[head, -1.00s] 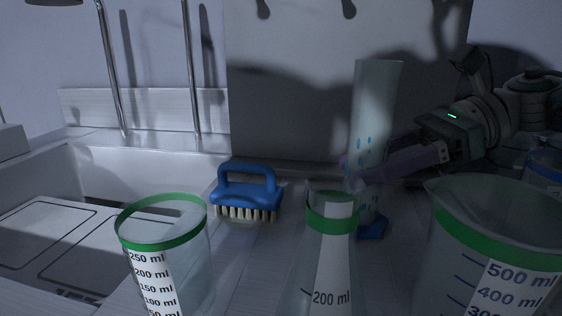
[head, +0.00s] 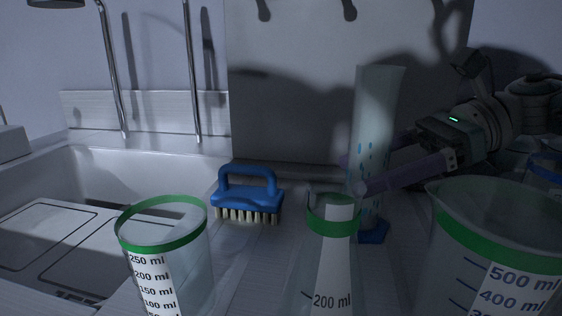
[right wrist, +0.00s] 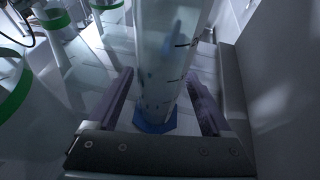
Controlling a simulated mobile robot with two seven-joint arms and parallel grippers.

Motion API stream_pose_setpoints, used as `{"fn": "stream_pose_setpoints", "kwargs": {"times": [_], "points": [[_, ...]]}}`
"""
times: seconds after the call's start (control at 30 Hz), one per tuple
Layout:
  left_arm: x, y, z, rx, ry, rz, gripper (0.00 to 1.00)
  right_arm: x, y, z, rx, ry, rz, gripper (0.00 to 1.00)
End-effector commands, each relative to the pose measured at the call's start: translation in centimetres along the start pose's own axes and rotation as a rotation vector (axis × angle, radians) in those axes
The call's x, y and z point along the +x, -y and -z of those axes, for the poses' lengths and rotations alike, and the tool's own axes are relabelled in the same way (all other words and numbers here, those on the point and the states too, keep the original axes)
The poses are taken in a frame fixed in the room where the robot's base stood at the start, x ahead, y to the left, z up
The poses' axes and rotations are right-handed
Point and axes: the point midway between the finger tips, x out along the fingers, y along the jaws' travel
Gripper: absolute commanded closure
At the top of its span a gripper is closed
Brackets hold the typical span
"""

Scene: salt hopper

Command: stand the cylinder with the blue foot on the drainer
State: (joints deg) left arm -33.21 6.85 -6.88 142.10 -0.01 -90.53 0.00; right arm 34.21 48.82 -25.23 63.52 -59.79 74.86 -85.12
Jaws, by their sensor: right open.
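The clear cylinder (head: 376,125) with the blue foot (head: 374,232) stands upright on the pale counter behind the flask, with blue marks or drops on its wall. Its foot also shows in the right wrist view (right wrist: 155,125). My right gripper (head: 353,175) comes in from the right, its purple fingers open on either side of the cylinder. The right wrist view shows gaps between the fingers and the cylinder. A pale, faintly ribbed surface (head: 252,255) lies in front of the brush; I cannot tell whether the drainer's edge runs under the foot. My left gripper is not in view.
A green-banded flask (head: 331,265) stands just in front of the cylinder. A large beaker (head: 455,260) stands at right and a smaller one (head: 165,250) at left. A blue brush (head: 247,195) sits left of the cylinder; a sink (head: 130,170) lies further left.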

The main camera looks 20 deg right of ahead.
Motion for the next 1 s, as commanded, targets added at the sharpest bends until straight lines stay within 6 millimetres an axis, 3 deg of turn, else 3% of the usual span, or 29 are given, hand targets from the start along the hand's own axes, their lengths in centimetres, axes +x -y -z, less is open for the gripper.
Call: {"fn": "stream_pose_setpoints", "kwargs": {"times": [0.53,0.7,1.0], "points": [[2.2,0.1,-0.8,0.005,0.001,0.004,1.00,-10.5,0.1,0.1,-0.001,0.000,0.003,0.16],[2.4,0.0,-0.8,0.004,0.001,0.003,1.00,-11.9,0.0,-0.1,0.000,0.001,0.000,0.16],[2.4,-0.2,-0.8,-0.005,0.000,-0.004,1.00,-12.1,0.0,-0.1,0.000,0.001,-0.001,0.16]]}}
